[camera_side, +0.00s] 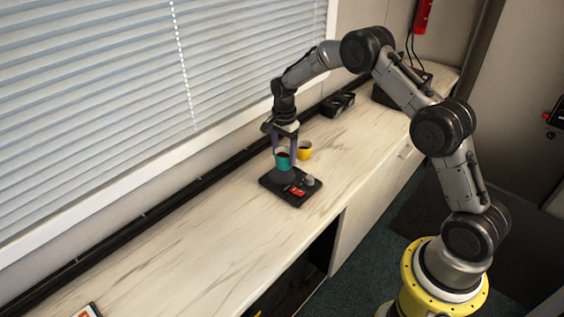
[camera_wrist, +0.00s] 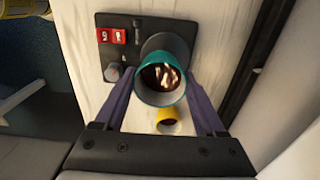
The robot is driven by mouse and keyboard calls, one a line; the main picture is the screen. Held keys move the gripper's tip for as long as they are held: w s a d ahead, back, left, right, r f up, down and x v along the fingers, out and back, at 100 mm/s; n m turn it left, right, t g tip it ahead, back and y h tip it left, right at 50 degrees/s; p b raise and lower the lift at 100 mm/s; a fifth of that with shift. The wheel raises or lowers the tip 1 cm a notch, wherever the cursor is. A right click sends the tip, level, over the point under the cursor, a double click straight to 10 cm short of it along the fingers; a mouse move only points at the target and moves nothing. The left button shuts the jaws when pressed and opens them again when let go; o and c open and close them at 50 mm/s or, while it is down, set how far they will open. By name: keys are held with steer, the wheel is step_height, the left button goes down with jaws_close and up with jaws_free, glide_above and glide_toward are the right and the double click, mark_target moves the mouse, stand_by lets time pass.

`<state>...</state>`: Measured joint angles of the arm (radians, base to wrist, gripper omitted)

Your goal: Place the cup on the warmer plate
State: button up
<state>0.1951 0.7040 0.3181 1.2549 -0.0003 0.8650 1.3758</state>
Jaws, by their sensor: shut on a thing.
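A teal cup (camera_side: 283,161) with dark liquid inside is held between the fingers of my gripper (camera_side: 285,151). In the wrist view I look down into the cup (camera_wrist: 160,80), with the purple fingers of my gripper (camera_wrist: 162,76) at its two sides. The black warmer (camera_side: 297,196) lies on the counter with a round grey plate (camera_side: 282,176). In the side view the cup is directly above this plate; I cannot tell whether its base touches. In the wrist view the cup hides part of the plate (camera_wrist: 166,42). The cup looks about upright.
A yellow cup (camera_side: 305,151) stands on the counter just behind the warmer. Window blinds (camera_side: 130,90) line the back.

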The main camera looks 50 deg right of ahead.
mark_target(282, 162)
steer(key=shift+w+d+f, duration=0.1)
steer(key=shift+w+f, duration=0.35)
steer(key=shift+f, duration=1.6)
steer(key=shift+f, duration=0.1)
steer(key=o, duration=1.5)
steer(key=shift+f, duration=0.1)
steer(key=shift+c, duration=0.2)
